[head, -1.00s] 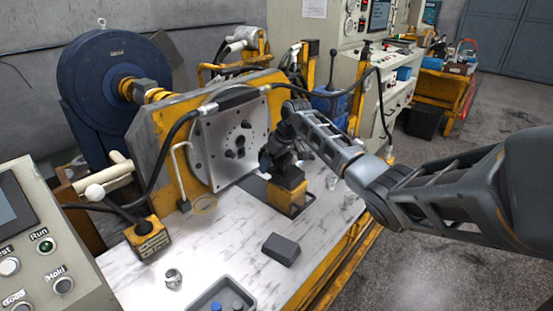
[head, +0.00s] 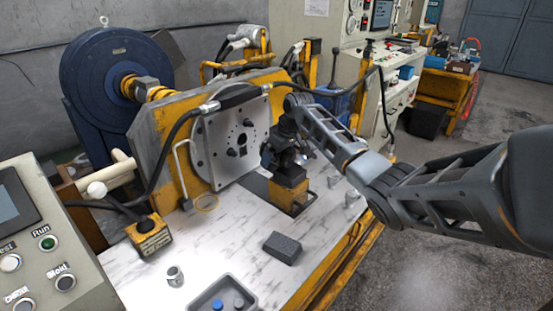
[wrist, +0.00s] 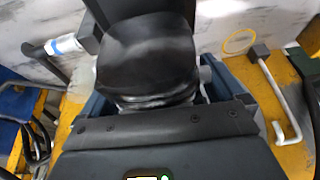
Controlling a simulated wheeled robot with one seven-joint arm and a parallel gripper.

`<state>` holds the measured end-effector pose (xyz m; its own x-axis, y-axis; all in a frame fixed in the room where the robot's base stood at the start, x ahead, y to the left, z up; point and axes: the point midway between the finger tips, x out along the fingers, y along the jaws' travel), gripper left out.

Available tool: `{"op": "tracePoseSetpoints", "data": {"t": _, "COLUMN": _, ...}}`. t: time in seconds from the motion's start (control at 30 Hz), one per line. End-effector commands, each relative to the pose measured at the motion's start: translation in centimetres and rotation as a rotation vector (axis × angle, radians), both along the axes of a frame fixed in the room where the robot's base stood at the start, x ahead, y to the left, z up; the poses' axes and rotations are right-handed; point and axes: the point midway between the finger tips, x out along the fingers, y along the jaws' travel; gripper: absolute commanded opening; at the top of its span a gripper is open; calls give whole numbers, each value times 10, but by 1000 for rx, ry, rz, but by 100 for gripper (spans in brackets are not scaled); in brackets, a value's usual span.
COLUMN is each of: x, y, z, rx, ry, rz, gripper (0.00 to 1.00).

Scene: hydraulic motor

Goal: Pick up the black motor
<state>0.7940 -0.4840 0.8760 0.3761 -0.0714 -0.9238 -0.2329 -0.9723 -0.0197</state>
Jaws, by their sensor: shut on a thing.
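The black motor (head: 276,160) is at the yellow block (head: 290,191) on the white worktop, just right of the grey round-holed plate (head: 235,140). It is dark against my dark gripper, so its outline is hard to separate in the head view. My gripper (head: 287,128) reaches in from the right and is shut on the motor. In the wrist view the motor's smooth black body (wrist: 150,58) fills the space between the jaws. I cannot tell whether the motor still touches the yellow block.
A dark block (head: 282,248), a small metal cup (head: 175,276) and a grey tray (head: 246,301) are on the worktop. The worktop's middle is mostly clear.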

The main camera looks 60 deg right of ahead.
Motion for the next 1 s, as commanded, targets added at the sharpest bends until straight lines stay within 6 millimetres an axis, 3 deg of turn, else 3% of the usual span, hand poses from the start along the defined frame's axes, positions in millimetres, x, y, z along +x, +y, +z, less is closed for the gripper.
{"op": "tracePoseSetpoints", "data": {"t": 0.23, "x": 0, "y": -2, "z": 31, "rx": -5, "ry": -7, "rz": 0, "gripper": 23}}
{"op": "tracePoseSetpoints", "data": {"t": 0.7, "x": -51, "y": -55, "z": 73, "rx": -6, "ry": -7, "rz": -2, "gripper": 23}}
{"op": "tracePoseSetpoints", "data": {"t": 1.0, "x": -75, "y": -79, "z": 94, "rx": -6, "ry": -5, "rz": -2, "gripper": 23}}
